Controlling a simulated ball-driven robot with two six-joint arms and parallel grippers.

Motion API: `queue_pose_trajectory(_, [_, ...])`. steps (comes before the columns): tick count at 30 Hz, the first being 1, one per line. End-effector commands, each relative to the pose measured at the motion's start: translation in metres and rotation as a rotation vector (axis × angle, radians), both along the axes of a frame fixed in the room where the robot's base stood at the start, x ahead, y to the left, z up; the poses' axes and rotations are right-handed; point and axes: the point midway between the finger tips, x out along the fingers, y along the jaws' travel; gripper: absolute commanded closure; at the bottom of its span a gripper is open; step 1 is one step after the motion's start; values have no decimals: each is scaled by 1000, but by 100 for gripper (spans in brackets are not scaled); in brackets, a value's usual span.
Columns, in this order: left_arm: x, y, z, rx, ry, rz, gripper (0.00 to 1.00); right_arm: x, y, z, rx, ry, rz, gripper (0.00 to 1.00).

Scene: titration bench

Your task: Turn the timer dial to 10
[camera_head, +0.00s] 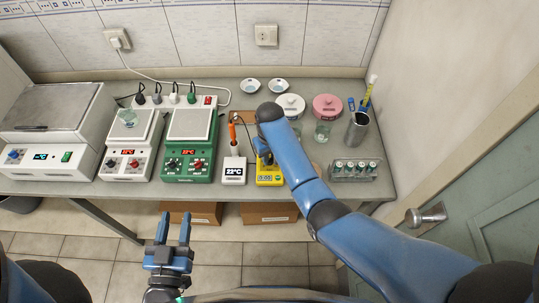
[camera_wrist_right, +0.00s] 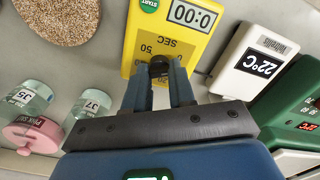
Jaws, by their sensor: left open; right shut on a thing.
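The yellow timer (camera_head: 268,178) lies near the front edge of the bench, partly hidden by my right arm. In the right wrist view the timer (camera_wrist_right: 170,25) shows a display with zeros, a green START button (camera_wrist_right: 149,4) and printed dial markings. My right gripper (camera_wrist_right: 158,72) is shut on the timer's small black dial (camera_wrist_right: 159,66), with a finger on each side of it. The dial's pointer direction is hidden by the fingers. My left gripper (camera_head: 174,230) is open and empty, in front of the bench and away from the timer.
A white thermometer unit reading 22°C (camera_head: 233,171) stands left of the timer, with a green hotplate (camera_head: 190,140) beyond it. Right of my arm are a vial rack (camera_head: 353,171), a metal cup (camera_head: 357,130) and a beaker (camera_head: 322,132). My right forearm crosses the bench front.

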Motion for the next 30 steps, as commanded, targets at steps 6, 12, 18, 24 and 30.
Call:
queue_pose_trajectory(6, [0,0,9,0,0,0,57,0,0,2,0,0,-175,100])
queue_pose_trajectory(12, [0,0,15,0,0,0,57,1,-1,2,1,-2,-357,100])
queue_pose_trajectory(18, [0,0,19,0,0,0,57,1,-1,1,0,0,-519,100])
queue_pose_trajectory(24, [0,0,22,0,0,0,57,1,-1,1,0,-2,-640,100])
queue_pose_trajectory(30, [0,0,23,0,0,0,57,1,-1,1,2,-2,-710,100])
